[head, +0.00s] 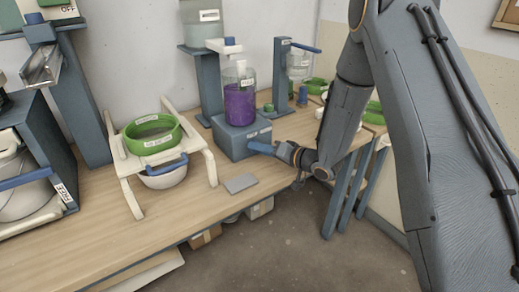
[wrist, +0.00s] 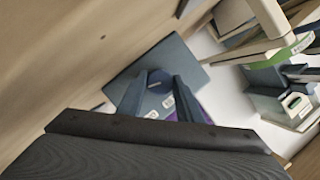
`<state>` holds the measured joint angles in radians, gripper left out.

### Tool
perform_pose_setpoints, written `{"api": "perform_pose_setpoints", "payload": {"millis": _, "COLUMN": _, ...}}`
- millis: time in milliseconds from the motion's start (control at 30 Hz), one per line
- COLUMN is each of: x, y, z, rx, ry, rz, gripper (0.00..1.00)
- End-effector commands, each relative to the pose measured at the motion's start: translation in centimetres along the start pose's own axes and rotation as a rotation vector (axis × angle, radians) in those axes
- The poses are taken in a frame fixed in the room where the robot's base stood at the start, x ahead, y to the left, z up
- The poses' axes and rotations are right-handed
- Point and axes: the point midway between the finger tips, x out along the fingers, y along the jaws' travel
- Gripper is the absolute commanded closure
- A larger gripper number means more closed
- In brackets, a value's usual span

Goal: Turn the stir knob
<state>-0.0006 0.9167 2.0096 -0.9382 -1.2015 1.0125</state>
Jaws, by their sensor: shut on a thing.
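The blue-grey stirrer box (head: 232,139) stands on the wooden bench, with a jar of purple liquid (head: 239,104) upright on top of it. My gripper (head: 254,146) reaches in from the right and its blue fingers are at the front of the box. In the wrist view my gripper (wrist: 160,82) has its two fingers on either side of the round dark-blue stir knob (wrist: 158,77), shut on it. In the head view the knob is hidden behind the fingers. How far the knob is turned cannot be told.
A green sieve (head: 152,135) sits on a white stand over a white bowl (head: 163,176) to the left. A grey flat tile (head: 240,183) lies on the bench near its front edge. Blue posts and another stand (head: 281,75) are close behind.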

Motion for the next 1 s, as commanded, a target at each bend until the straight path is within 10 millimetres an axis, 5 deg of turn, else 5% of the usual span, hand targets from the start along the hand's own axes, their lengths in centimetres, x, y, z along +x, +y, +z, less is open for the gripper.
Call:
{"api": "perform_pose_setpoints", "payload": {"millis": 900, "x": 0.06, "y": 0.04, "z": 0.2, "rx": 0.176, "ry": 0.002, "rz": -0.069, "gripper": 0.9}}
{"api": "perform_pose_setpoints", "payload": {"millis": 933, "x": 0.06, "y": 0.04, "z": 0.2, "rx": 0.176, "ry": 0.002, "rz": -0.069, "gripper": 0.66}}
{"api": "perform_pose_setpoints", "payload": {"millis": 1000, "x": 0.05, "y": 0.05, "z": 0.18, "rx": 0.176, "ry": 0.002, "rz": -0.069, "gripper": 0.54}}
